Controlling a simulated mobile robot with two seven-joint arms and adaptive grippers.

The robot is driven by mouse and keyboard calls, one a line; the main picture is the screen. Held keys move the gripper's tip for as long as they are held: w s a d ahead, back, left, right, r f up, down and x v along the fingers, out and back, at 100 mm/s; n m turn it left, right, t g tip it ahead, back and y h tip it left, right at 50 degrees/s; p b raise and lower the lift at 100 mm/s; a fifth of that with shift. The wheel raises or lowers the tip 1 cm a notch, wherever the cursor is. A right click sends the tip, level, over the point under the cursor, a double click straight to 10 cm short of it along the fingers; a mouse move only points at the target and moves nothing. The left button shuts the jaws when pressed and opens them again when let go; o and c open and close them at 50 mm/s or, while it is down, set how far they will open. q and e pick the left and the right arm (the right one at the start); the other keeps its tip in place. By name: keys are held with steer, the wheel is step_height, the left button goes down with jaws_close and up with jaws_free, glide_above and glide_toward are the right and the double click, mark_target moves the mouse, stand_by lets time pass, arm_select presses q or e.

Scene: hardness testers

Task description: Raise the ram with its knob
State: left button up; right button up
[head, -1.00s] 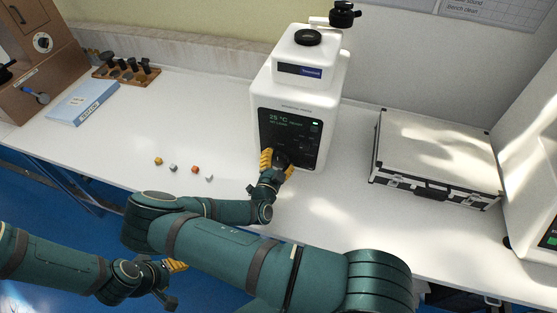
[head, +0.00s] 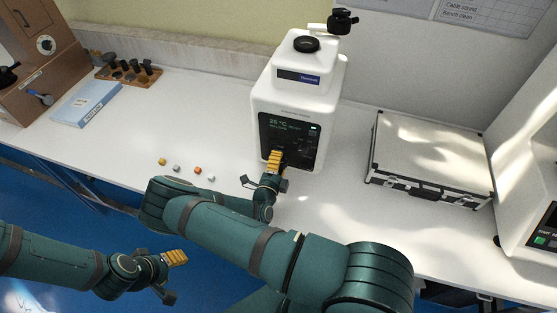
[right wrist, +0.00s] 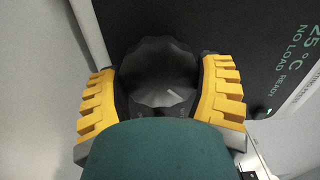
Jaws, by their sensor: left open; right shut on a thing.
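The white tester (head: 290,100) stands on the bench with a dark front panel. Its black scalloped knob (right wrist: 160,78) sits between the yellow fingers of my right gripper (right wrist: 160,95), which is shut on it. In the head view my right gripper (head: 274,163) is at the lower front of the tester and hides the knob. The display (right wrist: 306,55) reads 25 °C, no load, ready. I cannot make out the ram. My left gripper (head: 174,277) is open and empty, low in front of the bench.
Several small samples (head: 197,170) lie left of the tester. A silver case (head: 432,150) lies to the right, with another white machine (head: 535,190) beyond it. A blue box (head: 87,104) and a wooden rack (head: 128,76) are at the left. Bare bench (head: 320,215) shows in front.

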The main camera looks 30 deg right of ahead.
steer(key=m+p, duration=0.1)
steer(key=m, duration=0.3)
steer(key=shift+m, duration=0.3)
steer(key=m+p, duration=0.1)
steer(key=m, duration=0.4)
steer(key=shift+a+f, duration=0.1)
steer(key=shift+f, duration=0.05)
steer(key=m+p, duration=0.1)
steer(key=m, duration=0.4)
steer(key=shift+m, duration=0.4)
steer(key=m, duration=0.5)
steer(key=shift+w+m, duration=0.1)
steer(key=shift+m, duration=0.2)
steer(key=m, duration=0.5)
steer(key=shift+a, duration=0.1)
steer(key=m, duration=0.5)
steer(key=shift+m, duration=0.4)
steer(key=m, duration=1)
steer(key=shift+m, duration=0.4)
